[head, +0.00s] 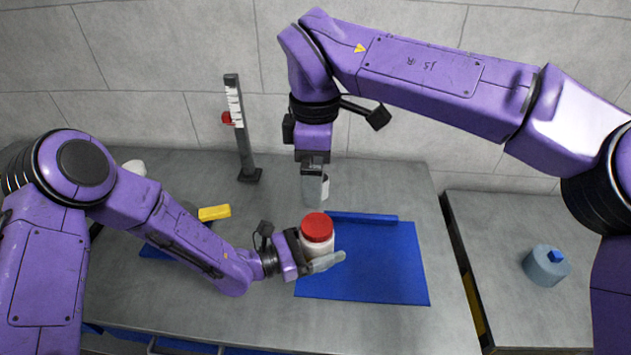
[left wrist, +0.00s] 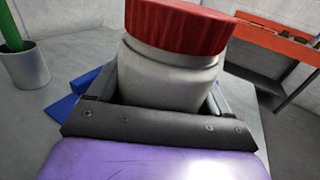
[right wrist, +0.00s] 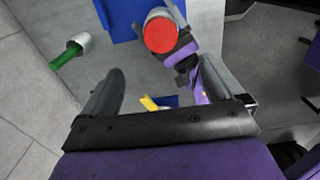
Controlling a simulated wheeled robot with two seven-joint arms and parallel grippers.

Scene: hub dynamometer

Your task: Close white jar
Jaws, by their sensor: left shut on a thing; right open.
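The white jar (head: 318,252) has a red lid (head: 317,226) on its top. It stands upright between the fingers of my left gripper (head: 316,262), which is shut on its body, over the left part of the blue mat. In the left wrist view the jar body (left wrist: 170,75) fills the jaws, with the red lid (left wrist: 180,25) on it; how tight the lid is cannot be told. My right gripper (head: 314,188) is open and empty, pointing down, behind the jar. In the right wrist view the red lid (right wrist: 160,34) lies beyond the open fingers (right wrist: 158,88).
The blue mat (head: 385,275) has a rolled far edge. An upright stand (head: 242,135) with a red slider is at the back. A cup (right wrist: 77,43) holds a green rod. A blue-grey cylinder (head: 546,267) sits on the right table.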

